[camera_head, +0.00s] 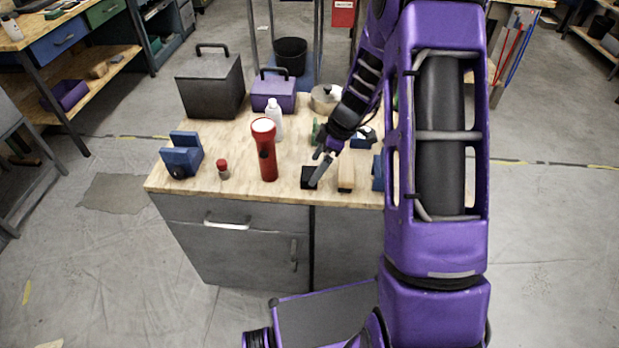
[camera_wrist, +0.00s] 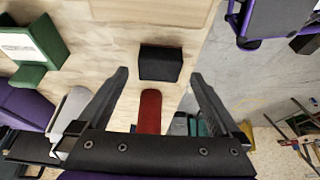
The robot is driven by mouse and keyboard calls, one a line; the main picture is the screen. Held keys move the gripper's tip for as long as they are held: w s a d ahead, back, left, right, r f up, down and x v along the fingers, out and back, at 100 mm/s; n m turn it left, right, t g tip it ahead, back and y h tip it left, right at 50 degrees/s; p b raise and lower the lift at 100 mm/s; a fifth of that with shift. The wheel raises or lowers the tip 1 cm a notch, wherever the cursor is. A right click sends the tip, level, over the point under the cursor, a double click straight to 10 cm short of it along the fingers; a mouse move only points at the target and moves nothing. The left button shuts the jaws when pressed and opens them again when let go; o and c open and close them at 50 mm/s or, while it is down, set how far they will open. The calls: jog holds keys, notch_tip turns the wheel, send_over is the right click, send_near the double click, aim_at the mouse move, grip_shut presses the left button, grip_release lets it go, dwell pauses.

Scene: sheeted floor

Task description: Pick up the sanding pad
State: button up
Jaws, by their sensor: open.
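A small dark block, which looks like the sanding pad (camera_head: 308,177), lies on the wooden bench top (camera_head: 235,190) near its front edge, right of a red flashlight (camera_head: 264,150). In the wrist view the dark pad (camera_wrist: 160,63) shows between the two fingertips of my gripper (camera_wrist: 159,74), with a gap on each side. The gripper (camera_head: 321,168) is open and empty, pointing down at the pad from above. One finger partly covers the pad in the head view. I cannot tell the exact height of the fingertips above it.
A wooden block (camera_head: 346,178) stands close to the right of the pad. A white bottle (camera_head: 274,120), a small red-capped item (camera_head: 223,169), a blue holder (camera_head: 182,158), a purple box (camera_head: 273,93) and a dark metal box (camera_head: 211,84) are also on the bench.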

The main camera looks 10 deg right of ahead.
aim_at(312, 173)
jog(key=x, duration=0.4)
jog(key=shift+d, duration=0.1)
jog(key=shift+r, duration=0.1)
jog(key=c, duration=1.3)
notch_tip(312, 173, up, 10)
jog(key=shift+r+p, duration=0.1)
jog(key=shift+p, duration=0.45)
